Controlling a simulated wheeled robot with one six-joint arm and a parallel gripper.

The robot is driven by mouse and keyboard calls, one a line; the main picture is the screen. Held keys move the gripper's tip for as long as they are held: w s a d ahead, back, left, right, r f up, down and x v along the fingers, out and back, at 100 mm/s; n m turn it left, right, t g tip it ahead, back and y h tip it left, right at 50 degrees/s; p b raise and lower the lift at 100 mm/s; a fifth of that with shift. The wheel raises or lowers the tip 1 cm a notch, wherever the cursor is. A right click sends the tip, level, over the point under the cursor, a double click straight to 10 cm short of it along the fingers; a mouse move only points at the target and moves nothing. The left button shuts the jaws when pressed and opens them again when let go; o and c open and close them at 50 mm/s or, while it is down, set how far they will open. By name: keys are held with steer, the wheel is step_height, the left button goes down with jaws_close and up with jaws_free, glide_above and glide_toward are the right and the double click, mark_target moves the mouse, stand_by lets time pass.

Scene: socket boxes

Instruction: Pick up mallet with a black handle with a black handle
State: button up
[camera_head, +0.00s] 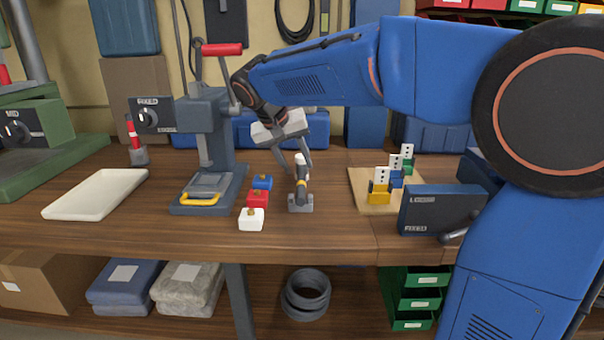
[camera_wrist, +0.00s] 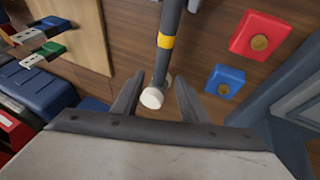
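The mallet (camera_head: 301,184) stands upright on the bench on a grey block-shaped end. Its shaft is dark with a yellow band, and its top end is white. In the wrist view the dark shaft (camera_wrist: 171,20) runs down to the white end (camera_wrist: 152,98), nearest the camera. My gripper (camera_head: 293,165) is just above and around the top of the mallet, pointing down. In the wrist view its two fingers are apart, one on each side of the white end, with gaps showing.
Blue (camera_head: 262,182), red (camera_head: 257,198) and white (camera_head: 251,220) blocks stand close left of the mallet. A blue-grey press (camera_head: 207,150) is beyond them. A wooden board (camera_head: 362,196) with coloured pieces lies right. A red-handled tool (camera_head: 135,135) stands far left.

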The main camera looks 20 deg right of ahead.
mark_target(300, 171)
steer(key=shift+x, duration=1.8)
jaws_close()
